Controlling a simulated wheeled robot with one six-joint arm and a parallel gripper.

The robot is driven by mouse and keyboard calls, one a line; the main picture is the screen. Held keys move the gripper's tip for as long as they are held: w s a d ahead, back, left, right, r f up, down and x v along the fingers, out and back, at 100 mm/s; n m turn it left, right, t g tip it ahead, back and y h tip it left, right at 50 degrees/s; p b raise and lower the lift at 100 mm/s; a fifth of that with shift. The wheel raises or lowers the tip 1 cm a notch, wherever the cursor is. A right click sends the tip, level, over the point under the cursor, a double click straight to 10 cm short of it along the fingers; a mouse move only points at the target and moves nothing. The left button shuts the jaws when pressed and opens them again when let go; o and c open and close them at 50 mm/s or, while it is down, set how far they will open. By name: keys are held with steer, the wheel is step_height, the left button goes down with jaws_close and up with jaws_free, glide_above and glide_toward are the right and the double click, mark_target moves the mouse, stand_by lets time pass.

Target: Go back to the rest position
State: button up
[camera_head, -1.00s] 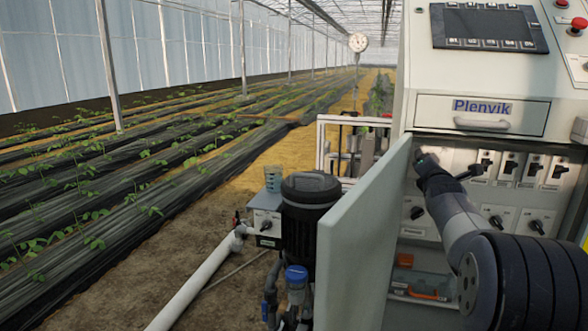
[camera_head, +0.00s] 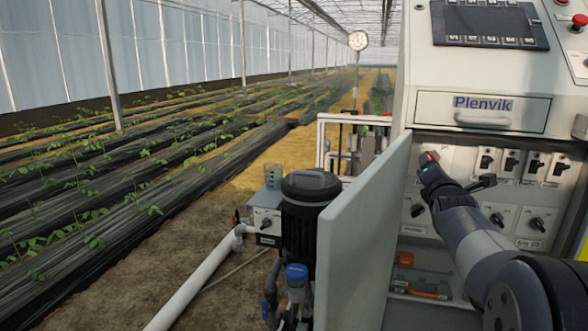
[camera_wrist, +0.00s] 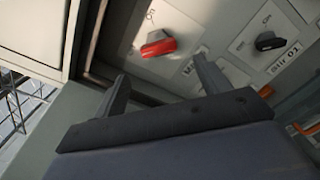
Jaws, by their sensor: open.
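My gripper (camera_wrist: 165,92) is open and empty in the wrist view, its two fingers apart in front of the cabinet's switch panel. A red rotary switch (camera_wrist: 155,46) on a white plate lies just beyond the fingers, apart from them. A black rotary switch (camera_wrist: 270,41) sits to its right. In the head view, my arm reaches into the open cabinet (camera_head: 498,145), and the red switch (camera_head: 431,155) shows just above the wrist. The fingers themselves are hard to make out there.
The open cabinet door (camera_head: 365,240) stands just left of my arm. Several black switches (camera_head: 537,224) line the panel. An orange-handled item (camera_head: 425,292) lies on the shelf below. A pump (camera_head: 308,215) and white pipe (camera_head: 195,282) stand left of the door.

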mark_target(431, 158)
steer(key=w+m+p, duration=0.2)
steer(key=m+p, duration=0.3)
steer(key=p, duration=0.3)
steer(key=w+d+r+m+p, duration=0.1)
steer(key=w+m+p, duration=0.2)
steer(key=m+p, duration=0.2)
steer(key=w+d+m+p, duration=0.1)
steer(key=m+p, duration=0.4)
steer(key=p, duration=0.6)
steer(key=shift+w+r+m, duration=0.15)
steer(key=shift+w+m, duration=0.25)
steer(key=shift+w, duration=0.25)
steer(key=m+p, duration=0.1)
steer(key=p, duration=0.1)
steer(key=shift+m+p, duration=0.3)
steer(key=shift+m, duration=0.1)
steer(key=shift+s+f, duration=0.1)
steer(key=shift+f, duration=0.15)
